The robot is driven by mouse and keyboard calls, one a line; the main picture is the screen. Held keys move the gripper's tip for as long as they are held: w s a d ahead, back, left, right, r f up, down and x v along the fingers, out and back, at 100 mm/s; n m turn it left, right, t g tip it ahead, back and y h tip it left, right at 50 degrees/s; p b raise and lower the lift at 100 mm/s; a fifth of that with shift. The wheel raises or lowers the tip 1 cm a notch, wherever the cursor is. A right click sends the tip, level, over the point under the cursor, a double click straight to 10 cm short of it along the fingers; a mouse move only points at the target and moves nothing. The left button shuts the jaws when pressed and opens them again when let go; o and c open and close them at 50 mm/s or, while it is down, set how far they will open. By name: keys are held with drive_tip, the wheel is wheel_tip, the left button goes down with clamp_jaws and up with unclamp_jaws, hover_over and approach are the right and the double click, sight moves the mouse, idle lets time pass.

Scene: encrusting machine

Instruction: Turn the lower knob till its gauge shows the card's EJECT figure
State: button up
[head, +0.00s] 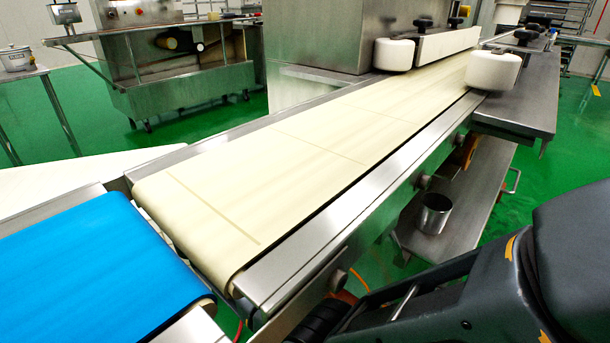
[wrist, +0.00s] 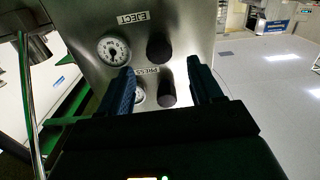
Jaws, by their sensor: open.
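In the wrist view a steel panel carries two dark round knobs, each with a gauge on its left. The knob higher in the picture (wrist: 160,50) has a white-faced gauge (wrist: 114,50) and an EJECT label (wrist: 131,18) above it. The other knob (wrist: 168,93) has a gauge (wrist: 139,96) partly hidden by my left finger, near a PRESS label (wrist: 146,71). Needle readings are too small to tell. My gripper (wrist: 160,66) is open, its fingers on either side of the knobs in the picture; contact cannot be told. No card is readable.
In the head view a cream conveyor (head: 300,150) runs past a steel housing (head: 315,35), with white rollers (head: 493,70) at its far end. A blue belt (head: 95,270) lies at front left. A metal pot (head: 434,213) stands on a low shelf. Green floor shows beyond.

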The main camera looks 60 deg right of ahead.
drive_tip(key=shift+b+x, duration=0.7)
drive_tip(key=shift+x, duration=3.25)
drive_tip(key=shift+c, duration=0.2)
drive_tip(key=c, duration=1)
drive_tip(key=shift+n, duration=0.3)
